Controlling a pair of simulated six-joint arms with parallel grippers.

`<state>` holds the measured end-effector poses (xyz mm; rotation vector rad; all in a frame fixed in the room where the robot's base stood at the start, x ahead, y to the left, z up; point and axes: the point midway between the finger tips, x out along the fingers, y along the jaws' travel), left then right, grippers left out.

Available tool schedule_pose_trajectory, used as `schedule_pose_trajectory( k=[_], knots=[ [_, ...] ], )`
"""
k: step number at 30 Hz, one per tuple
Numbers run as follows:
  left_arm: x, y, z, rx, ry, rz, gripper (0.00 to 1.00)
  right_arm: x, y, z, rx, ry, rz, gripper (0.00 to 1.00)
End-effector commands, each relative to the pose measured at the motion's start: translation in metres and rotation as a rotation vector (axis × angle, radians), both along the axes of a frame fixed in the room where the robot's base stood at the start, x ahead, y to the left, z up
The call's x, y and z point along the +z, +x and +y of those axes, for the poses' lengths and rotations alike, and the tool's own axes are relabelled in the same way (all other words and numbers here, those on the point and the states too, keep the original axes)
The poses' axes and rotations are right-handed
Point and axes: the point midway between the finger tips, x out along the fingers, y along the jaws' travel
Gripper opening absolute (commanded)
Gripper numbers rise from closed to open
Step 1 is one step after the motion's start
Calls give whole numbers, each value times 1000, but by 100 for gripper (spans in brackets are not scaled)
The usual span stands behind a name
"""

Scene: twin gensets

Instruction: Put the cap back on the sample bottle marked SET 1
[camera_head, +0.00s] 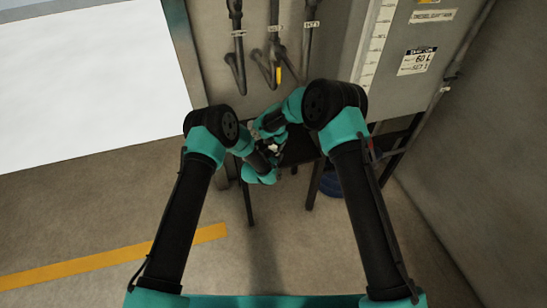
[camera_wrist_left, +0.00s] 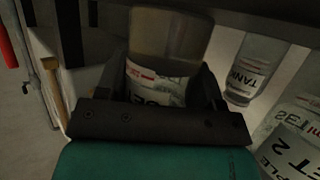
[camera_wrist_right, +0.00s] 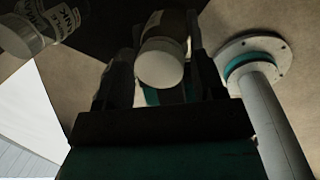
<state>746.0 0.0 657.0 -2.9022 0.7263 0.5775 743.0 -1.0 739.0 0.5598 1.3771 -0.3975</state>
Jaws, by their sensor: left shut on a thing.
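My left gripper (camera_wrist_left: 160,95) is shut on a sample bottle (camera_wrist_left: 168,38) with brownish contents. Its label shows the start of "SE"; the number is hidden behind the gripper. In the right wrist view a white cap (camera_wrist_right: 160,68) sits at the end of a labelled bottle (camera_wrist_right: 168,22), between the fingers of my right gripper (camera_wrist_right: 165,75). Dark gaps show on both sides of the cap, so the right gripper looks open around it. I cannot tell how firmly the cap sits. In the head view the grippers are close together and small, with a white spot between them.
A bottle marked TANK (camera_wrist_left: 252,70) and one marked SET 2 (camera_wrist_left: 295,135) stand beside the held bottle. A white-capped bottle (camera_wrist_right: 28,35) shows in the right wrist view. A dark table (camera_head: 300,147) lies under the grippers, with a grey tank cabinet (camera_head: 420,75) at its right.

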Motion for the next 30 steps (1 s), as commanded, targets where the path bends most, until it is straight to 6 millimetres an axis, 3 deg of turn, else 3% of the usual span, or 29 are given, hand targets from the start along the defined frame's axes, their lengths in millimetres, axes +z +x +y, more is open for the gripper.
schedule_pose_trajectory(
  k=[3, 11, 22, 30],
  knots=[
    [0, 0, 0, 0, 0, 0, 0, 0, 0, 0, 0, 0, 0, 72],
    [0, 0, 0, 0, 0, 0, 0, 2, 0, 0, 0, 0, -1, 72],
    [0, 0, 0, 0, 0, 0, 0, 40, 1, 0, 0, 1, -2, 72],
    [0, 0, 0, 0, 0, 0, 0, 45, 0, 0, 0, 1, -1, 72]
  ],
)
